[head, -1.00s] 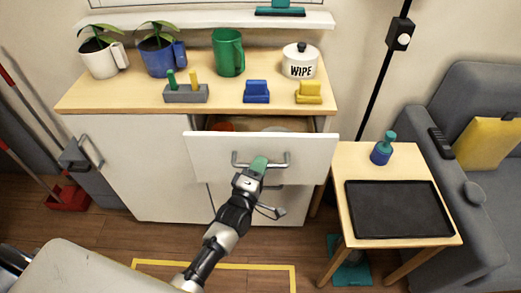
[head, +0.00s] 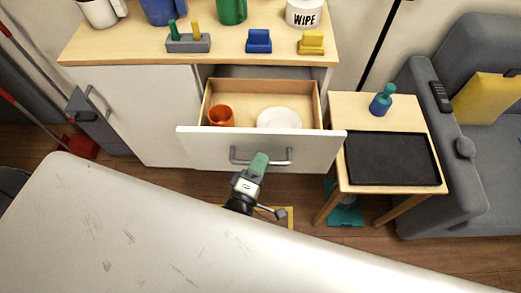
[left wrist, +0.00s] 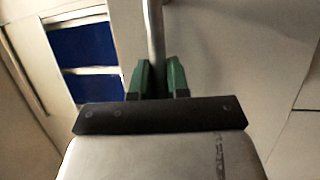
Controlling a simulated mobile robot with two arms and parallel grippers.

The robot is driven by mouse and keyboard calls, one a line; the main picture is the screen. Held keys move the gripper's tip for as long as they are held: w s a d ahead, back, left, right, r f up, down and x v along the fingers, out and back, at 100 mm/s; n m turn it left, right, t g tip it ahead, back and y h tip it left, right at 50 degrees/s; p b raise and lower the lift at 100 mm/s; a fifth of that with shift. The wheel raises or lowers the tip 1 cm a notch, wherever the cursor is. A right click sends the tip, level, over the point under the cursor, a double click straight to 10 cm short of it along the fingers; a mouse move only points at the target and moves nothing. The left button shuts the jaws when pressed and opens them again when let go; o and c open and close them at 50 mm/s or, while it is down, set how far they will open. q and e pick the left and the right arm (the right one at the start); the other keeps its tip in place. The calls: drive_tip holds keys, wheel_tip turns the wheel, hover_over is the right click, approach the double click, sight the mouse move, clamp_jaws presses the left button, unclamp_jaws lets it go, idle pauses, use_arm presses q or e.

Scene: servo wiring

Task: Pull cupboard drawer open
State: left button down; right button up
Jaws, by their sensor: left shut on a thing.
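The top cupboard drawer (head: 310,148) is pulled well out of the white cupboard (head: 150,108). An orange cup (head: 221,116) and a white plate (head: 279,118) lie inside it. The drawer's grey bar handle (head: 278,161) runs across its front. My left gripper (head: 260,161) is shut on the handle near its middle. In the left wrist view its green fingers (left wrist: 158,78) stand on both sides of the handle bar (left wrist: 155,35). My right gripper is not in view.
A large pale surface (head: 200,235) fills the front of the head view and hides most of my left arm. A side table with a black tray (head: 390,159) stands close at the drawer's right, with a grey sofa (head: 480,165) beyond. The counter (head: 125,42) holds several items.

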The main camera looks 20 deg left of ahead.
use_arm(q)
drive_tip(key=shift+s, duration=0.1)
drive_tip(key=c, duration=1.1)
unclamp_jaws()
drive_tip(key=b+v, duration=0.1)
drive_tip(key=v, duration=1)
drive_tip(key=shift+f, duration=0.1)
drive_tip(key=s+a+f+m+g+p, duration=0.15)
drive_tip(key=f+m+g, duration=0.3)
drive_tip(key=f, duration=0.45)
drive_tip(key=s+f+m+g+p, duration=0.2)
drive_tip(key=f+m+g, duration=0.25)
drive_tip(key=f, duration=0.45)
drive_tip(key=s+a+f+m+g+p, duration=0.1)
drive_tip(key=s+a+f+m+g, duration=0.2)
drive_tip(key=s+f, duration=0.1)
drive_tip(key=s+a+f+m+g+y+p, duration=0.1)
drive_tip(key=s+a+f+m+g, duration=0.2)
drive_tip(key=s, duration=0.4)
drive_tip(key=s+a+f+m+g+y+p, duration=0.1)
drive_tip(key=s+a+f+m+g, duration=0.2)
drive_tip(key=s+f, duration=0.2)
drive_tip(key=shift+s+a+f+g, duration=0.2)
drive_tip(key=shift+s+a+g, duration=0.1)
drive_tip(key=shift+g, duration=0.1)
